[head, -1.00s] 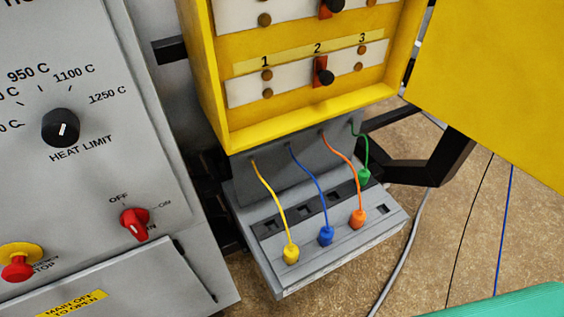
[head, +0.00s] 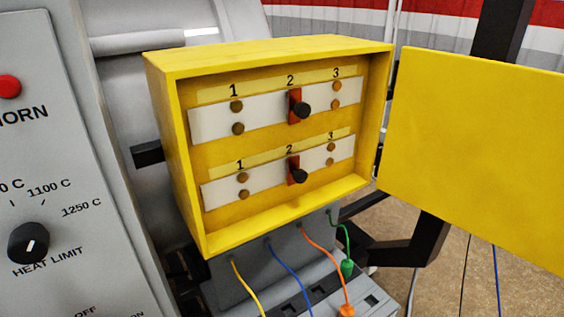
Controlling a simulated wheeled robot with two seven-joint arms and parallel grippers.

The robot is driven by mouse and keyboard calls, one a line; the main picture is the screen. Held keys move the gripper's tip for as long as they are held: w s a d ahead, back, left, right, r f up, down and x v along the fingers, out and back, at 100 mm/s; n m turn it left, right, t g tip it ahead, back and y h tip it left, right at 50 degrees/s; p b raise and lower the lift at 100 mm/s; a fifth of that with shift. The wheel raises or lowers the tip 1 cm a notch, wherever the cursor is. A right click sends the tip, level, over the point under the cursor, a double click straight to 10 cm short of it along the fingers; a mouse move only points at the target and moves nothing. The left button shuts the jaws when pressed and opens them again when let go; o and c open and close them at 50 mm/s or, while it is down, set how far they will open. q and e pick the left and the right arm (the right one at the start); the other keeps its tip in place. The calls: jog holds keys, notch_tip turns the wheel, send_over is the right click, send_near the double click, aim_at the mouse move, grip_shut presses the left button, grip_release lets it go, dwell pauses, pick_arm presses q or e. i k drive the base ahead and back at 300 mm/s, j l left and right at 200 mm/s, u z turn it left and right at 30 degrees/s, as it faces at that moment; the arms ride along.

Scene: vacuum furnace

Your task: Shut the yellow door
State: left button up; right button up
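The yellow door (head: 478,150) stands wide open on the right side of the yellow box (head: 270,52) in the head view. It swings out to the right, and its right part runs past the picture's edge. The box is open at the front and shows two white strips, the upper strip (head: 215,121) and the lower strip (head: 220,191). Each has a black knob on a red plate at position 2, the upper knob (head: 303,109) and the lower knob (head: 299,176). Neither of my grippers is in view.
A grey control panel (head: 60,150) with a heat limit dial (head: 29,243) stands at the left. Below the box, yellow, blue, orange and green cables run to a grey socket block (head: 318,291). A black frame (head: 430,235) is behind and below the door.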

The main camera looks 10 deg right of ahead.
aim_at(475, 145)
jog(key=k+l+u, duration=0.15)
jog(key=l, duration=0.3)
jog(key=k+l+u, duration=0.15)
jog(key=l, duration=0.3)
jog(key=k+l+u, duration=0.15)
jog(key=l, duration=0.3)
jog(key=k+l+u, duration=0.15)
jog(key=l, duration=0.25)
jog(key=l+u, duration=0.25)
jog(key=l, duration=0.3)
jog(key=l+u, duration=0.2)
jog(key=l, duration=0.35)
jog(key=k+l+u, duration=0.25)
jog(key=l, duration=0.3)
jog(key=l+u, duration=0.25)
jog(key=l, duration=0.6)
jog(key=i+l+u, duration=0.1)
jog(key=l, duration=0.2)
